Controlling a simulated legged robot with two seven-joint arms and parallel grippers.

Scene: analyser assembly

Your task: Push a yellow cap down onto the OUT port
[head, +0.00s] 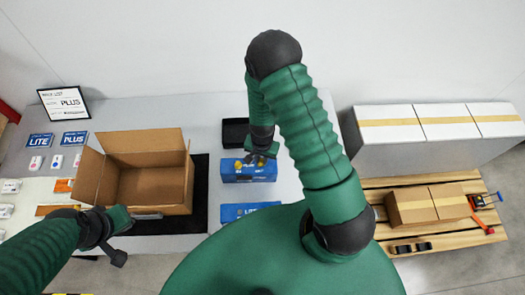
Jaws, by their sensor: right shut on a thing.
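A blue analyser box (235,172) with PLUS on its front stands on the table, near the middle of the head view. My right gripper (252,157) is over its top and shut on a small yellow cap (248,160). Another small yellow spot shows at the box's top left; it is too small to tell what it is. The OUT port is hidden or too small to make out, so whether the cap touches it cannot be told. My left gripper (121,232) is by the front left of the open carton; its fingers are unclear.
An open cardboard carton (150,190) stands on a black mat (201,200). A second blue box (240,210) is in front, partly hidden by my body. A black tray (236,133) lies behind. LITE and PLUS cards are at left. A pallet (465,236) with cartons is at right.

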